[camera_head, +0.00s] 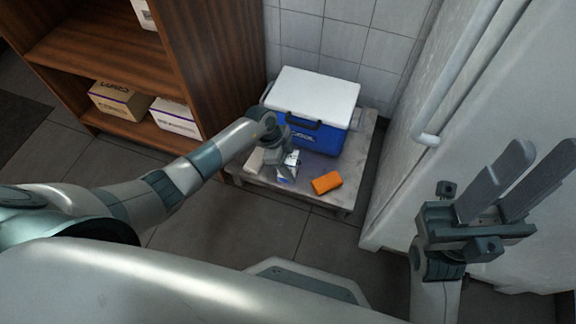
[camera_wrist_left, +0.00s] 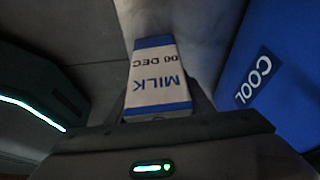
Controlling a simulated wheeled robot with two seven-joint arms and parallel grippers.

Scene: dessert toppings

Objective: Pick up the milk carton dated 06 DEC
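The milk carton (camera_wrist_left: 157,75), white with blue bands, reads "MILK" and "06 DEC" upside down in the left wrist view. It also shows in the head view (camera_head: 288,172), partly hidden by my left gripper (camera_head: 287,163), at the low table's front left. My left gripper's fingers flank the carton closely; whether they press on it I cannot tell. Whether the carton touches the table is also unclear. My right gripper (camera_head: 546,152) is open and empty at the right, far from the carton.
A blue cooler with a white lid (camera_head: 312,95) stands behind the carton on the marble-topped table (camera_head: 330,203). An orange block (camera_head: 327,182) lies to the right. A wooden shelf (camera_head: 215,60) with boxes (camera_head: 118,98) stands left; a white fridge-like unit (camera_head: 415,190) stands right.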

